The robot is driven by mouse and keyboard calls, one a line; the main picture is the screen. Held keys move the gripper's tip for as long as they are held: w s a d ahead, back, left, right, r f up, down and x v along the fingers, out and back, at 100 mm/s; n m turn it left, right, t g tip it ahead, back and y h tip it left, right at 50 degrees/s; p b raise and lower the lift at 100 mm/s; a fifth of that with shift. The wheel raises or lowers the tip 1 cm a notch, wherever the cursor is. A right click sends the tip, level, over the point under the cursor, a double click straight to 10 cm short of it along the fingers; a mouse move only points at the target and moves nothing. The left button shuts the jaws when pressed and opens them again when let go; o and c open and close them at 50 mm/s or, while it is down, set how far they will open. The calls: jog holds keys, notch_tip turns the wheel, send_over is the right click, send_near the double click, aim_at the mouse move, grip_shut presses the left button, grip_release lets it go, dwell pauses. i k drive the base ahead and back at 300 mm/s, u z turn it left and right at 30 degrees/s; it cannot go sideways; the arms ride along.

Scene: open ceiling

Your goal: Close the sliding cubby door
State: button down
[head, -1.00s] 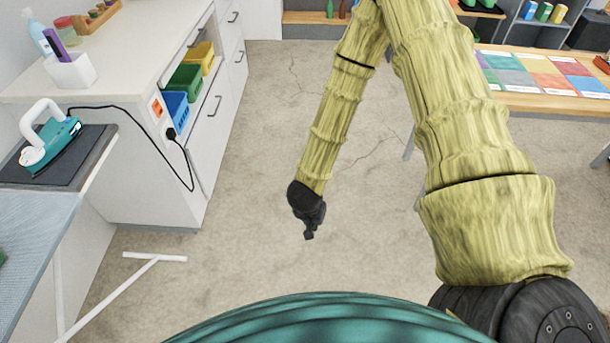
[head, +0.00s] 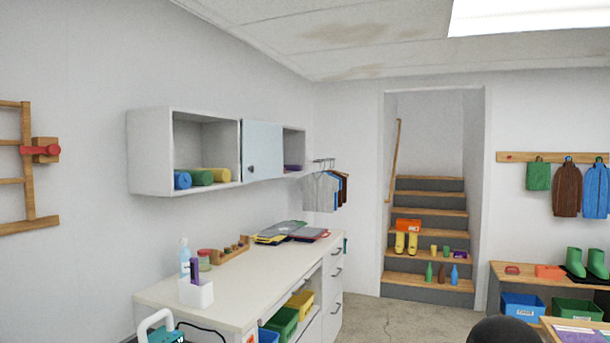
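The sliding cubby door (head: 262,150) is a pale blue panel with a small dark pull near its left edge. It covers the middle of the white wall cubby (head: 150,150). The left compartment is open and holds blue, green and yellow rolls (head: 202,177). Part of the right compartment (head: 294,150) is also open, with something purple at its bottom. My gripper is out of view.
A white counter (head: 235,290) stands below the cubby, with a spray bottle, a white holder, folded cloths and an iron on or near it. Small clothes (head: 325,190) hang right of the cubby. Stairs (head: 428,240) rise behind. Bare floor (head: 400,320) shows right of the counter.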

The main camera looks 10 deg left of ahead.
aim_at(262, 142)
jog(key=z, duration=0.75)
jog(key=k, duration=1)
jog(key=z, duration=0.75)
jog(key=i, duration=1.2)
jog(key=u, duration=0.55)
jog(key=i, duration=1.7)
jog(key=u, duration=1.45)
jog(key=i, duration=0.85)
jog(key=u, duration=1)
